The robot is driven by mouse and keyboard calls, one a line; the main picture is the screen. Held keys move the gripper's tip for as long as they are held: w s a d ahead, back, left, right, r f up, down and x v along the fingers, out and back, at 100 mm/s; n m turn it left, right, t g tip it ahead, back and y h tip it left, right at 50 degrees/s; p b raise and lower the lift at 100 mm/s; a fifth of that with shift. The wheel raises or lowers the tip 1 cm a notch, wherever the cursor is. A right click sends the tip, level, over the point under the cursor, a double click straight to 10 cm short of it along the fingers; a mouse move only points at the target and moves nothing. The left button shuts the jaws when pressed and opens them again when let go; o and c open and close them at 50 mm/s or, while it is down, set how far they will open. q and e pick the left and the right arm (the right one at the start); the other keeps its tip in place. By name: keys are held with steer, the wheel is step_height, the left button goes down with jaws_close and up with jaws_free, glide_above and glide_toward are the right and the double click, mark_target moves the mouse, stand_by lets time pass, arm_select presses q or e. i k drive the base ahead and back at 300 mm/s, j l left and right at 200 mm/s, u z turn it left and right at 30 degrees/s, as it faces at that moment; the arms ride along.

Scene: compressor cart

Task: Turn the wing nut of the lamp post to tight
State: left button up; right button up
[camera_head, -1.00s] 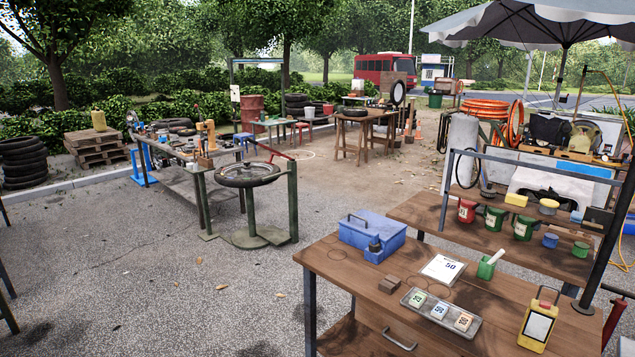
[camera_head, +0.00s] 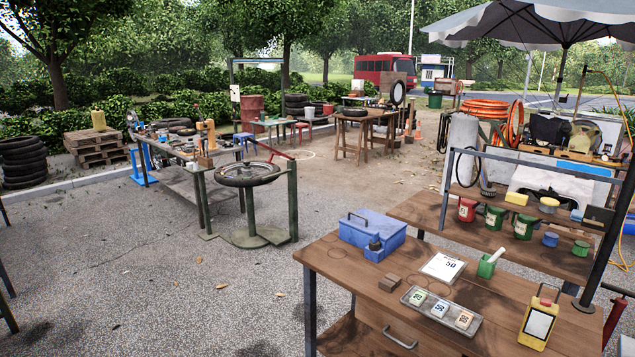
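A dark slanted post (camera_head: 608,230) rises from the right end of the wooden workbench (camera_head: 330,262) and leaves the picture at the right edge. I cannot tell whether it is the lamp post. No lamp head and no wing nut can be made out on it. Neither of my grippers is in view.
The bench holds a blue toolbox (camera_head: 372,232), a tray (camera_head: 470,328) of small cards, a green cup (camera_head: 487,267) and a yellow device (camera_head: 540,318). A raised shelf behind carries several cups. A tyre stand (camera_head: 249,235) is at left centre. Gravel (camera_head: 170,270) at left is open.

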mark_target(593, 221)
steer(key=l+z, duration=0.15)
steer(key=z, duration=0.35)
steer(key=l+z, duration=0.1)
steer(key=z, duration=0.35)
steer(key=i+z, duration=0.15)
steer(key=z, duration=0.35)
